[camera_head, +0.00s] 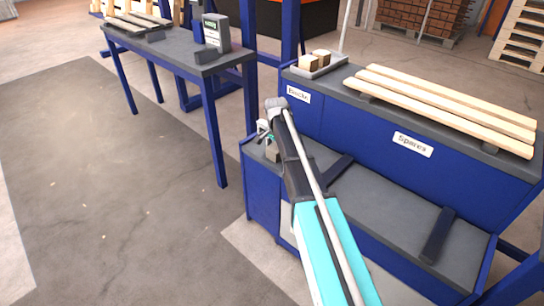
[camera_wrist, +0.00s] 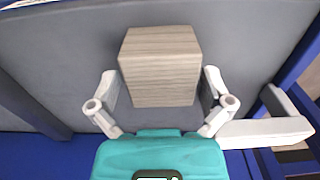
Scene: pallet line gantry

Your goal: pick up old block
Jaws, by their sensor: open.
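A weathered grey-brown wooden block (camera_wrist: 160,75) sits on the dark grey lower bench top. In the wrist view it is at the upper middle, with its top and front faces showing. In the head view the block (camera_head: 272,152) is small and partly hidden by my arm. My gripper (camera_head: 265,132) is at the left end of this bench, over the block. In the wrist view its two pale fingers are spread, one on each side of the block, with gaps visible. The gripper is open and holds nothing.
A tray (camera_head: 318,72) with lighter blocks (camera_head: 314,59) stands on the raised blue bench behind. Long boards (camera_head: 450,107) lie on that bench above a "Spares" label. Dark bars (camera_head: 437,235) cross the lower bench. A blue-legged table (camera_head: 180,48) stands at the left; the floor between is clear.

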